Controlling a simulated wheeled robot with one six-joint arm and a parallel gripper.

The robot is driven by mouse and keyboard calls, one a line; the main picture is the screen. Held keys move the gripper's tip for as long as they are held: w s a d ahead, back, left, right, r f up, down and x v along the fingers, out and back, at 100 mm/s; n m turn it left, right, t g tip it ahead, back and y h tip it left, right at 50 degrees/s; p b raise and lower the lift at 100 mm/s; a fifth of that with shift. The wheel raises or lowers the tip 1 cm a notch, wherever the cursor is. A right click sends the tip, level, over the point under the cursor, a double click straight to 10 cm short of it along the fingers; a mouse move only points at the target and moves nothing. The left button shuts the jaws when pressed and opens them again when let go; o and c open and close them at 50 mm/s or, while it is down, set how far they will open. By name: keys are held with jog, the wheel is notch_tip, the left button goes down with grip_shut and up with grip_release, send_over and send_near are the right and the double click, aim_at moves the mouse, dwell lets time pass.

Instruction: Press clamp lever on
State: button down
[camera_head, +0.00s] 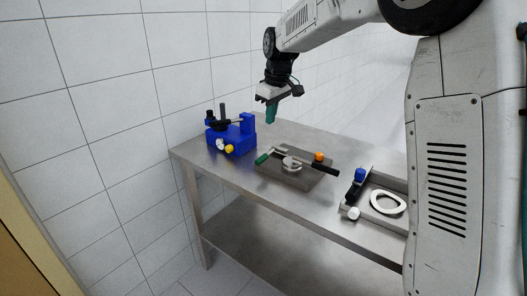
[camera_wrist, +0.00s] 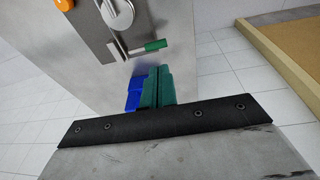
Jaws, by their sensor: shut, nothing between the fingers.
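The clamp lever (camera_head: 263,157) has a green grip and a metal arm. It lies at the left side of a dark clamp plate (camera_head: 298,181) on the steel table. In the wrist view its green grip (camera_wrist: 155,45) shows beyond my fingertips, with the plate (camera_wrist: 99,46) and a round metal disc part (camera_wrist: 118,12). My gripper (camera_head: 271,119) points down in the air above the table's back part, apart from the lever. Its green fingers (camera_wrist: 158,70) are pressed together with nothing between them.
A blue device (camera_head: 232,137) with black posts stands at the table's left end. An orange knob (camera_head: 319,156) and a black handle (camera_head: 325,169) are at the plate's right. A grey tray (camera_head: 396,217) with a white ring (camera_head: 388,202) is further right. A tiled wall stands behind.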

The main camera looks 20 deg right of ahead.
jog(key=w+f, duration=0.2)
jog(key=w, duration=0.1)
send_near(262, 157)
jog(key=x, duration=0.7)
